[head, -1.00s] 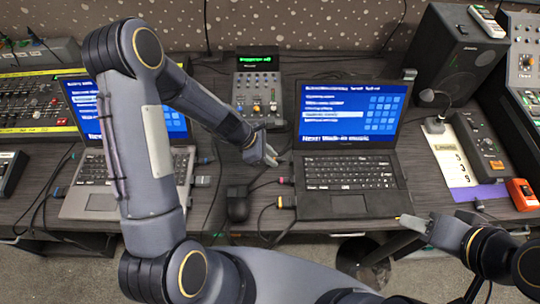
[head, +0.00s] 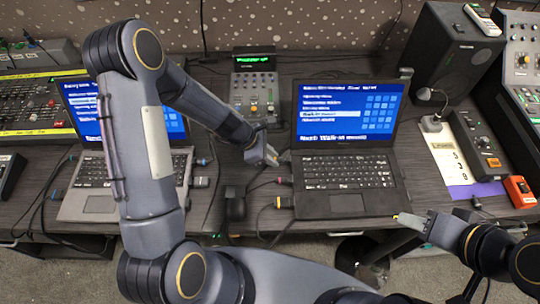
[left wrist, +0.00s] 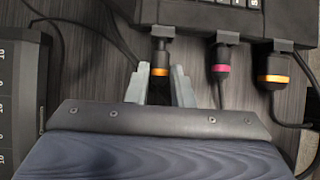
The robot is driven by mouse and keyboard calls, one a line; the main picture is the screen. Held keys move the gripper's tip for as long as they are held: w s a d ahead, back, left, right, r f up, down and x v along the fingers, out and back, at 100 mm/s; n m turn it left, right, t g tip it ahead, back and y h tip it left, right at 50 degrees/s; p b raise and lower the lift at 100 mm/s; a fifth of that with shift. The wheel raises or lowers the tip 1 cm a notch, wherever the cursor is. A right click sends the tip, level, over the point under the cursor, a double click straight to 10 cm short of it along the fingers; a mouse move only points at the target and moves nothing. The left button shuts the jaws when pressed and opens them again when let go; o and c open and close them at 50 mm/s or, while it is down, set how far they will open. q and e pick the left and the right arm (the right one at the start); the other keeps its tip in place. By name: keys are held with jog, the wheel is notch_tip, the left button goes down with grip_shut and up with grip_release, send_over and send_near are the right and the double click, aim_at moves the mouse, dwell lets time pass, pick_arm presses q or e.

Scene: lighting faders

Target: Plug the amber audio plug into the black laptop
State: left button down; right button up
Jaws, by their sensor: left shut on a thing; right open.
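The black laptop (head: 345,203) stands open on the desk, its screen lit blue. My left gripper (head: 272,158) is at its left edge, toward the back. In the left wrist view, my left gripper (left wrist: 160,88) is shut on a dark plug with an amber band (left wrist: 160,71). That plug's front end is at a dark socket (left wrist: 158,31) on the laptop's edge; I cannot tell how deep it sits. A pink-banded plug (left wrist: 221,68) and another amber-banded plug (left wrist: 272,78) sit at neighbouring sockets. My right gripper (head: 409,222) is open and empty by the desk's front edge.
A silver laptop (head: 98,206) stands at left, partly behind my left arm. A small mixer (head: 254,90) is behind, a black box (head: 235,204) sits between the laptops, and cables run there. A speaker (head: 448,62) and a lamp (head: 432,123) stand at right.

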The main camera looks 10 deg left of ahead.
pick_arm(q)
jog(key=shift+w+d, duration=0.15)
jog(key=shift+d, duration=0.55)
dwell(1.5)
jog(key=c, duration=1.2)
grip_release()
jog(key=shift+d, duration=0.1)
jog(key=s+a+r+m+t, duration=0.1)
jog(key=s+a+r+m, duration=0.15)
jog(key=r, duration=0.45)
jog(key=s+a+r+m, duration=0.2)
jog(key=s+r+m, duration=0.2)
jog(key=r, duration=0.3)
jog(key=s+a+r+m+t, duration=0.1)
jog(key=s+a+r+m, duration=0.2)
jog(key=r, duration=0.4)
jog(key=s+r+m+y, duration=0.1)
jog(key=s+m, duration=0.2)
jog(key=s, duration=0.1)
jog(key=s+a+r+m+t+y, duration=0.1)
jog(key=s+m, duration=0.2)
jog(key=s, duration=0.2)
jog(key=s+a+r+m, duration=0.1)
jog(key=s+m, duration=0.3)
jog(key=shift+s+a+r+t+y+p, duration=0.15)
jog(key=shift+a+r+t+y+p, duration=0.1)
jog(key=shift+r+t+y+p, duration=0.15)
